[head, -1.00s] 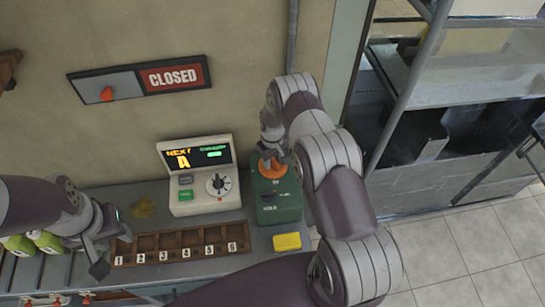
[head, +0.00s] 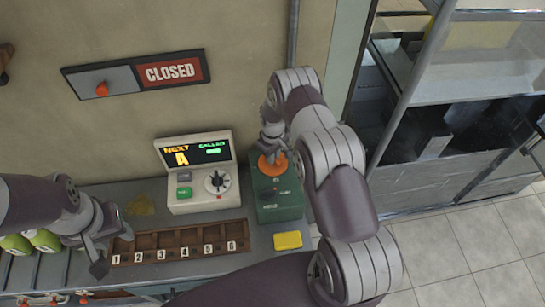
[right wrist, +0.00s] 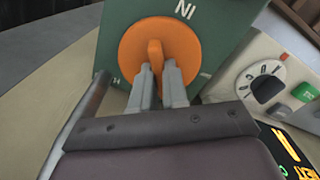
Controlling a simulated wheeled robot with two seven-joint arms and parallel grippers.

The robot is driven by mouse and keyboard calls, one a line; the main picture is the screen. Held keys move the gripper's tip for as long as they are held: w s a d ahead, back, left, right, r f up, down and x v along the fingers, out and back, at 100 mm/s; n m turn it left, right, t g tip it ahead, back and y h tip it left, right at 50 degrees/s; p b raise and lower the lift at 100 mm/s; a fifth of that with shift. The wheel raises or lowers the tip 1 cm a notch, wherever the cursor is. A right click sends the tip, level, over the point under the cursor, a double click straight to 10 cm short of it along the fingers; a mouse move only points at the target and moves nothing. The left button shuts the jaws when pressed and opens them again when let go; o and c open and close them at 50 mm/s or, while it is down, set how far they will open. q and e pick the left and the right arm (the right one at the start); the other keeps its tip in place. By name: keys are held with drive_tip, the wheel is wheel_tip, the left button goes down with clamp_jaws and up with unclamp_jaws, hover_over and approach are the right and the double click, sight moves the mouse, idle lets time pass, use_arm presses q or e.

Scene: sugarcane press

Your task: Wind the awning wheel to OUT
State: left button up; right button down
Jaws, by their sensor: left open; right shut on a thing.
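The awning wheel is an orange disc with a raised grip bar, on top of a green box (head: 277,204). In the right wrist view the orange wheel (right wrist: 183,48) fills the upper middle, with "IN" lettered on the box beside it. My right gripper (right wrist: 158,75) is shut on the wheel's grip bar, one finger on each side. In the head view my right gripper (head: 272,150) covers part of the wheel (head: 265,168). My left gripper (head: 115,245) is open and empty above the counter's left part, near the numbered tray.
A cream console (head: 196,172) with a dial and lit screen stands left of the green box. A wooden tray with numbered slots (head: 180,243) and a yellow block (head: 288,241) lie in front. A CLOSED sign (head: 172,72) hangs on the wall. Green round things (head: 42,240) sit far left.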

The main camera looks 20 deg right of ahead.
drive_tip(key=n+b, duration=0.2)
drive_tip(key=shift+w+f+n+b, duration=0.1)
drive_tip(key=shift+n+b, duration=0.2)
drive_tip(key=shift+b, duration=0.05)
drive_tip(key=n+b, duration=0.3)
drive_tip(key=shift+n, duration=0.3)
drive_tip(key=n+b, duration=0.1)
drive_tip(key=n, duration=0.2)
drive_tip(key=shift+r+b, duration=0.2)
drive_tip(key=shift+b, duration=0.2)
drive_tip(key=shift+r+n+b, duration=0.1)
drive_tip(key=shift+n+b, duration=0.3)
drive_tip(key=shift+n, duration=0.4)
drive_tip(key=shift+d+r, duration=0.1)
drive_tip(key=c, duration=1.2)
unclamp_jaws()
drive_tip(key=shift+o, duration=0.3)
